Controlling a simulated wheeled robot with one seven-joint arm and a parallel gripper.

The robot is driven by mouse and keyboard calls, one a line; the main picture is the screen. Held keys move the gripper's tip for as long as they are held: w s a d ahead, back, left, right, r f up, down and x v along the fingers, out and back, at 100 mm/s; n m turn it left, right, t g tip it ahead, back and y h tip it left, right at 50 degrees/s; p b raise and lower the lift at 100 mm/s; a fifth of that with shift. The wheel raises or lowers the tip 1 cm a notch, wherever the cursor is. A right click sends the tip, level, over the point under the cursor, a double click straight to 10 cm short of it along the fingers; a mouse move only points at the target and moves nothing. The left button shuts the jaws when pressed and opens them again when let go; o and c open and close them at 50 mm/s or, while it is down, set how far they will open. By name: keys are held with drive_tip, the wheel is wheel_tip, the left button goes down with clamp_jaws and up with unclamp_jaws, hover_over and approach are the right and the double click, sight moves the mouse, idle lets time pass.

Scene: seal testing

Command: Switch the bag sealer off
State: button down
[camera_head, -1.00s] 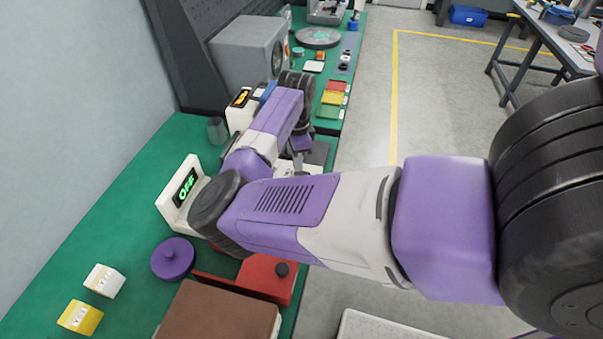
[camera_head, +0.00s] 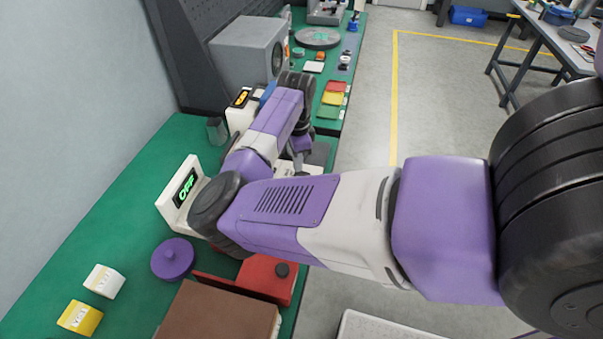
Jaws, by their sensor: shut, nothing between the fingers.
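A white unit with a lit orange display (camera_head: 241,98) stands on the green bench behind my arm. A white upright panel (camera_head: 173,206) nearer to me has a green display that appears to read OFF. A low white part (camera_head: 312,169) shows beneath my gripper, largely covered by my arm. I cannot tell for sure which of these belongs to the bag sealer, and no switch is visible. My gripper (camera_head: 298,166) points down beyond my forearm, over the bench's right side. It is shut and empty, and its tips are mostly hidden; contact cannot be made out.
A purple round knobbed object (camera_head: 173,258), a red device (camera_head: 268,278) and a brown-topped box (camera_head: 218,314) are nearer on the bench. A grey cup (camera_head: 216,131) and a grey boxy machine (camera_head: 249,50) stand farther back.

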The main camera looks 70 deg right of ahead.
drive_tip(key=shift+f+b, duration=0.6)
drive_tip(key=shift+f, duration=0.4)
idle(1.1)
drive_tip(key=shift+r, duration=0.15)
wheel_tip(320, 180, up, 7)
drive_tip(key=p, duration=0.6)
idle(0.7)
